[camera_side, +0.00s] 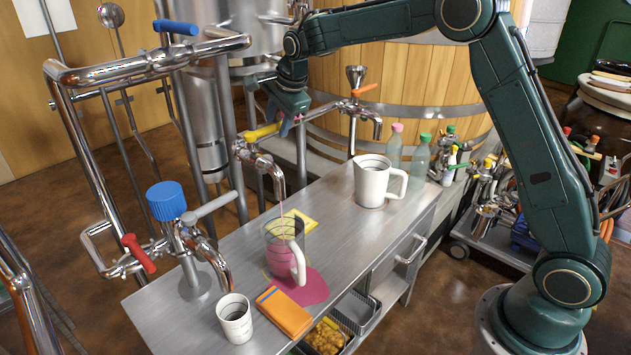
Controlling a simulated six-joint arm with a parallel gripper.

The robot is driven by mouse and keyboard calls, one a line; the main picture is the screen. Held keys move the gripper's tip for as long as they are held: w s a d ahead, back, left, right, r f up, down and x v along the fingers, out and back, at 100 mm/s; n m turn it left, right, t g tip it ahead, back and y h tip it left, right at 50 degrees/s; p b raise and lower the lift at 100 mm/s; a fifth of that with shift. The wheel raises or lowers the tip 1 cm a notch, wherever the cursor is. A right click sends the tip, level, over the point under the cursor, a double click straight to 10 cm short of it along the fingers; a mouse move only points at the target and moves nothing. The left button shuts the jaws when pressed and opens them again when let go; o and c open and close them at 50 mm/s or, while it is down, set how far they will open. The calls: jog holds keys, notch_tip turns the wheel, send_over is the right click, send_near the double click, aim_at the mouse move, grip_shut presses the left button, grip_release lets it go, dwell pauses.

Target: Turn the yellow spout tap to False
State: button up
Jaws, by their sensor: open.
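The yellow spout tap handle (262,132) sits on a chrome pipe at the back edge of the steel table, lying roughly sideways. My gripper (290,122) points down at the handle's right end, its fingers open. I cannot tell whether they touch the handle. The chrome spout (278,180) below the handle bends down, and a thin pink stream falls from it. The stream runs into a clear jug with a white handle (285,247), which holds pink liquid. A pink puddle (305,288) spreads on the table around the jug's base.
A white mug (372,180) stands to the right and a small white cup (234,318) at the front left. A red-handled tap (138,253), a blue knob (166,200) and an orange-handled tap (365,89) surround the pipes.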

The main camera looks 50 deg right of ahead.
aim_at(273, 125)
jog(key=shift+x, duration=1.25)
jog(key=shift+f, duration=0.1)
grip_shut()
jog(key=shift+w+n+y, duration=0.4)
jog(key=shift+w+n, duration=0.15)
jog(key=shift+n, duration=0.25)
jog(key=shift+o, duration=0.5)
grip_release()
